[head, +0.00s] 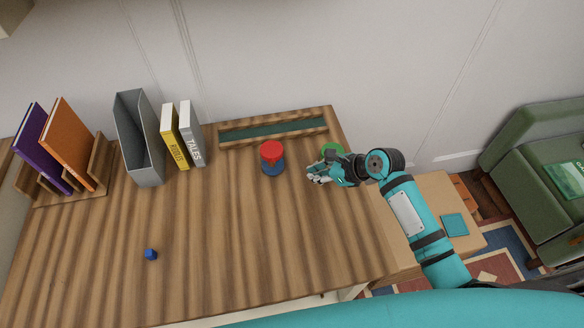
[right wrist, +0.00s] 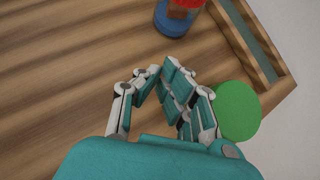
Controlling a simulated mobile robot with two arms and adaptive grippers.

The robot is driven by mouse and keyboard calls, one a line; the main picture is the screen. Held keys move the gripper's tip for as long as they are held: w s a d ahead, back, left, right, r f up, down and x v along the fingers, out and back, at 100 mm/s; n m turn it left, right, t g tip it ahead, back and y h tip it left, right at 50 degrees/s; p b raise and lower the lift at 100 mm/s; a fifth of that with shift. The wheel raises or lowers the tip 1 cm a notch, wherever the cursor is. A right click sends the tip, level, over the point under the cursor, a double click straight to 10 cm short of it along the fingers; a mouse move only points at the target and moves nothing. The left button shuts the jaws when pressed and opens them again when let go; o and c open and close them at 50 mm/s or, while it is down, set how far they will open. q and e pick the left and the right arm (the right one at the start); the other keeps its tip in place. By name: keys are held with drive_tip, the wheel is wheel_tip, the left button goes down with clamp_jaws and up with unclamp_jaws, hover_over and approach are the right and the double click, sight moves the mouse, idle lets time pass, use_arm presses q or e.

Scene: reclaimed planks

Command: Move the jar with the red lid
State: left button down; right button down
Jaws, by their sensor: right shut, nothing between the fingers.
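The jar with the red lid (head: 271,151) stands upright on the wooden table, its blue body showing below the lid. In the right wrist view the jar (right wrist: 174,20) is at the top edge, cut off by the frame. My right gripper (head: 314,174) is to the right of the jar, apart from it. In the right wrist view the gripper (right wrist: 164,76) has its fingers together with nothing between them. A round green lid (head: 331,149) is just behind my right gripper, partly hidden by it; it also shows in the right wrist view (right wrist: 239,111). My left gripper is out of view.
A long wooden tray with a green inside (head: 232,139) lies behind the jar. Yellow (head: 175,138) and grey (head: 191,134) books, a grey file holder (head: 137,138) and a book rack (head: 84,197) stand left. A small blue object (head: 151,254) lies front left. The table's middle is clear.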

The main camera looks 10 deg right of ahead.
sight(279, 159)
drive_tip(key=w+a+f, duration=0.1)
drive_tip(key=a, duration=0.1)
drive_tip(key=w+a+f, duration=0.1)
drive_tip(key=w+a, duration=0.1)
drive_tip(key=shift+w+f, duration=0.2)
drive_tip(key=shift+f, duration=0.2)
drive_tip(key=shift+w+a, duration=0.45)
drive_tip(key=shift+w+a+f, duration=0.1)
drive_tip(key=shift+w+a, duration=0.25)
drive_tip(key=shift+a, duration=0.05)
drive_tip(key=w+p, duration=0.1)
drive_tip(key=p, duration=0.1)
drive_tip(key=a+r+p, duration=0.1)
drive_tip(key=p, duration=0.1)
drive_tip(key=shift+w+a+r+p, duration=0.1)
drive_tip(key=shift+w+a+p, duration=0.1)
drive_tip(key=shift+w+p, duration=0.15)
drive_tip(key=w+a, duration=0.1)
drive_tip(key=w+a+f+p, duration=0.1)
drive_tip(key=a, duration=0.1)
drive_tip(key=shift+w+a+f, duration=0.1)
drive_tip(key=shift+w+a, duration=0.2)
